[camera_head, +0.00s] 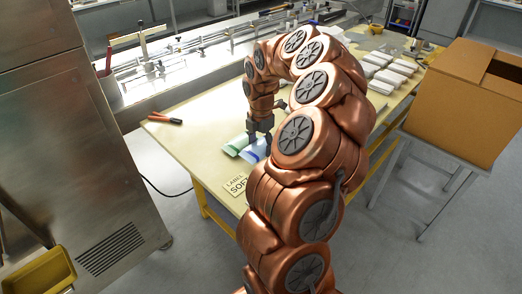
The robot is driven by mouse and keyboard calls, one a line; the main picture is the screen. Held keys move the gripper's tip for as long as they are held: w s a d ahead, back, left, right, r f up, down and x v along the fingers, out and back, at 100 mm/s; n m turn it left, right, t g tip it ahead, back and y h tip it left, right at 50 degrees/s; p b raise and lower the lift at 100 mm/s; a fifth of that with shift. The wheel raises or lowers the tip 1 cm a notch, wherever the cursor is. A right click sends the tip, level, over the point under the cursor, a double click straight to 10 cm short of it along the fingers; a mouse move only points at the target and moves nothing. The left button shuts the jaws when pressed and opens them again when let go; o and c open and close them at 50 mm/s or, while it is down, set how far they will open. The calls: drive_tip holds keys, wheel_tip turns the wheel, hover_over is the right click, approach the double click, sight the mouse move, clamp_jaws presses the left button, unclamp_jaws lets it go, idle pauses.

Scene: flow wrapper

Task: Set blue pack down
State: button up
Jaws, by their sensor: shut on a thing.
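My gripper (259,136) points down over the cream table and is shut on the blue pack (252,153). The blue pack is low, at the table's surface or just above it; I cannot tell which. A green pack (236,145) lies on the table just left of the blue one. My arm hides the table to the right of the blue pack, and the fingers cover part of the pack.
A lettered card (236,185) lies on the table in front of the packs. Red-and-black pliers (165,119) lie at the left edge. Several white packs (386,77) sit at the right. A cardboard box (470,105) stands on a stand beyond. The table's middle left (200,135) is clear.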

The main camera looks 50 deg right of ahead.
sight(261, 146)
drive_tip(key=shift+f+p, duration=0.3)
drive_tip(key=shift+f, duration=1.25)
drive_tip(key=shift+f, duration=0.2)
drive_tip(key=o, duration=0.8)
drive_tip(key=shift+r, duration=0.15)
wheel_tip(261, 146, up, 11)
drive_tip(key=shift+r+b, duration=0.1)
drive_tip(key=shift+b, duration=0.7)
drive_tip(key=shift+a+r, duration=0.1)
drive_tip(key=shift+r, duration=0.4)
